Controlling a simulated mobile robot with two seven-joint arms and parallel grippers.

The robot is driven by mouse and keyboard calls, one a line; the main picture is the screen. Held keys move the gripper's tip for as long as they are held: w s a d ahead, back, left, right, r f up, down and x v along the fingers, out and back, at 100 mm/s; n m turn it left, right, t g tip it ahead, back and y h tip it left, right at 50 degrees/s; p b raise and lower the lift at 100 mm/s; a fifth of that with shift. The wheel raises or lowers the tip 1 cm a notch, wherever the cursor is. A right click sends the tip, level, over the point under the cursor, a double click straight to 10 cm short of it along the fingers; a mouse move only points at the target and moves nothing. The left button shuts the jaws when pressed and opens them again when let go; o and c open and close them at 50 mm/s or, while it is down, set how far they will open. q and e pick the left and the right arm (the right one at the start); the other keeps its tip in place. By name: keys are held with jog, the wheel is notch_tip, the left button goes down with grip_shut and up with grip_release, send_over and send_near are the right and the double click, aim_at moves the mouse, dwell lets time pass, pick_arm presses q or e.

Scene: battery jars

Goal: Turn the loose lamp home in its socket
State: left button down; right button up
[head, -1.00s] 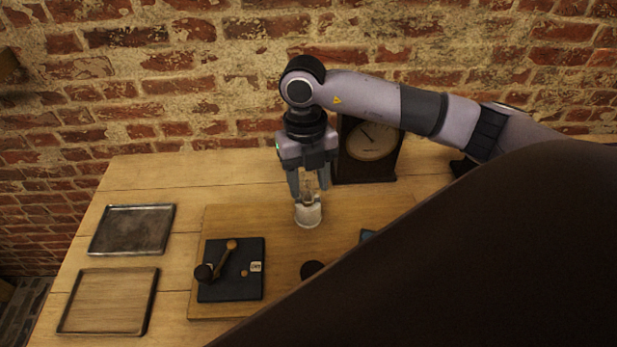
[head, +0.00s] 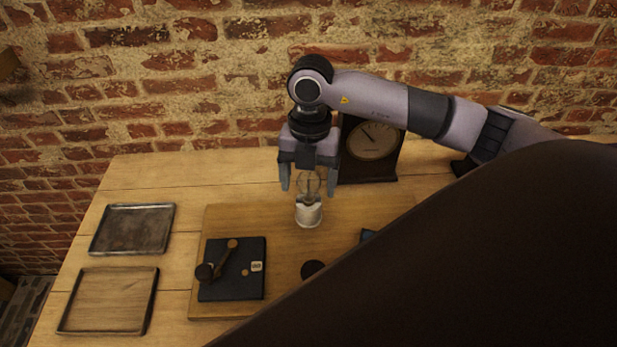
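The lamp (head: 309,184), a clear glass bulb, stands upright in its pale round socket (head: 309,214) on the wooden board. How far it is screwed in I cannot tell. My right gripper (head: 308,187) points down over the lamp. Its fingers are spread on either side of the glass, with a gap visible at each side. My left gripper is not in view.
A dark switch with a lever (head: 231,270) sits on the board (head: 285,240) left of the socket. A dark knob (head: 312,269) is in front. A dial instrument (head: 371,143) stands behind, close to my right gripper. Two trays, metal (head: 104,252) and wooden (head: 66,328), lie at left. A large dark shape hides the lower right.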

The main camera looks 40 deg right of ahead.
jog(key=r, duration=0.4)
jog(key=r+b, duration=0.1)
jog(key=r, duration=0.1)
jog(key=shift+w+d+r, duration=0.25)
jog(key=shift+w, duration=0.05)
jog(key=shift+r, duration=0.3)
